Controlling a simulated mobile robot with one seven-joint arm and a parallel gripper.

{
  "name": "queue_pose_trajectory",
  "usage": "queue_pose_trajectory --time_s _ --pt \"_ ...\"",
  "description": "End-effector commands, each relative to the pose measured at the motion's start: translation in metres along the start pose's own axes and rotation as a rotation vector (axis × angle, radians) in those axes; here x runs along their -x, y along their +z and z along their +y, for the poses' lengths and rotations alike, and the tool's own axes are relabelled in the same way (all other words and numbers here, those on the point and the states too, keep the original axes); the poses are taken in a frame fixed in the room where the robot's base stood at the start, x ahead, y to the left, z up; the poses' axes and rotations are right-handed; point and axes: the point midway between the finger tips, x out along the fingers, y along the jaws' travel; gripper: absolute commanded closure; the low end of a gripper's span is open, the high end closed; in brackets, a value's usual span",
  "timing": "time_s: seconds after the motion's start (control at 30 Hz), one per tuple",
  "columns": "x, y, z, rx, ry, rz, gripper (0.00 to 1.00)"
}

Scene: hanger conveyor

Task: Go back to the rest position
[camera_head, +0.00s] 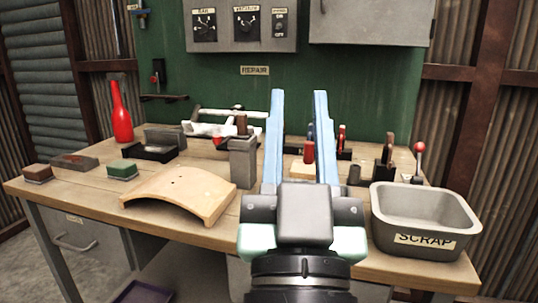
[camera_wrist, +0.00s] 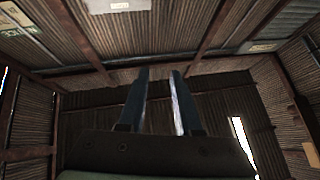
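My gripper (camera_head: 301,100) stands upright in front of the workbench in the head view, its two long blue fingers pointing up. The fingers are apart with nothing between them. In the wrist view my gripper (camera_wrist: 160,75) also shows its fingers spread and empty, against the corrugated wall and ceiling. The gripper hides part of the bench middle and front edge.
The wooden workbench (camera_head: 75,200) holds a curved wooden piece (camera_head: 180,190), a red bottle (camera_head: 121,112), a green-topped block (camera_head: 123,170), a grey post (camera_head: 243,163) and several small tools. A grey SCRAP bin (camera_head: 425,220) stands at the right front. A green panel (camera_head: 200,75) rises behind.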

Motion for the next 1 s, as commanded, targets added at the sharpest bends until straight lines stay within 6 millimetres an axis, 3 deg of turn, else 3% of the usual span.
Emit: queue_pose_trajectory --time_s 0.03,0.27,0.57,1.0 --pt "-0.006 -0.027 -0.007 -0.007 -0.012 0.048 0.67" --pt "-0.017 -0.118 -0.026 -0.030 -0.049 0.185 0.67" --pt "-0.063 -0.172 -0.025 -0.029 -0.047 0.172 0.67" --pt "-0.141 -0.276 -0.027 -0.029 -0.048 0.170 0.67"
